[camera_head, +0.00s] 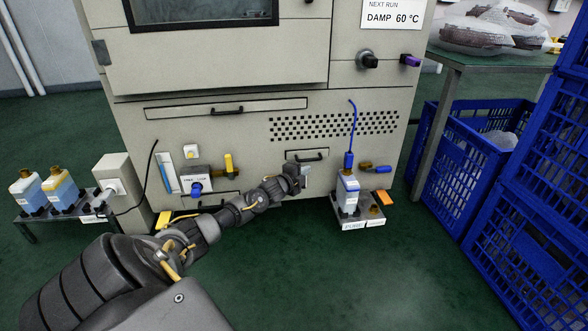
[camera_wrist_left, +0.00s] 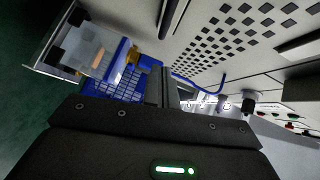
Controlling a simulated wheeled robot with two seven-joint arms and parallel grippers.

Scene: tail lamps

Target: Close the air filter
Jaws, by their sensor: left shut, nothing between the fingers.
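The beige machine (camera_head: 230,60) carries a long narrow panel with a dark handle (camera_head: 227,111) and a smaller panel with a dark handle (camera_head: 307,156). No readable label tells which one is the air filter. My left gripper (camera_head: 298,176) is shut and empty at the machine's lower front, just below the smaller panel's handle. Its closed fingers also show in the left wrist view (camera_wrist_left: 168,84), close to the machine's front. The gripper and wrist hide part of the front, and I cannot tell whether they touch it. My right gripper is not in view.
A white bottle with a blue cap (camera_head: 348,192) stands on a small shelf right of my gripper, with a blue tube above. Blue crates (camera_head: 465,165) stand at the right. Two bottles (camera_head: 60,188) stand on a low stand at the left. The front floor is clear.

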